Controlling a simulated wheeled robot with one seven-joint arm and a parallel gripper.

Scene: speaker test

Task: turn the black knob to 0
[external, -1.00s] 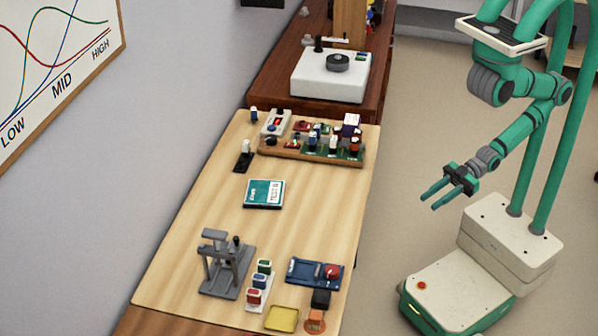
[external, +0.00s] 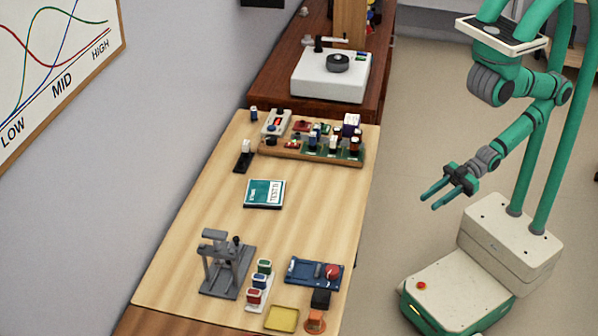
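A round dark knob (external: 338,63) sits on top of a white box (external: 328,88) at the back. A smaller black knob-like part (external: 271,141) shows at the left of the wooden board with electronics. I cannot tell which one is the task's black knob, and no 0 mark or pointer is readable on either. My gripper (external: 430,201) is open and empty. It hangs in the air right of the light wooden table, well apart from both knobs.
The light wooden table (external: 215,215) holds a wooden board (external: 312,157) with several components, a teal booklet (external: 264,193), a grey stand (external: 222,265), a blue tray (external: 304,271) and a yellow tray (external: 281,318). The table's middle is mostly clear. Open floor (external: 405,160) lies right of the table.

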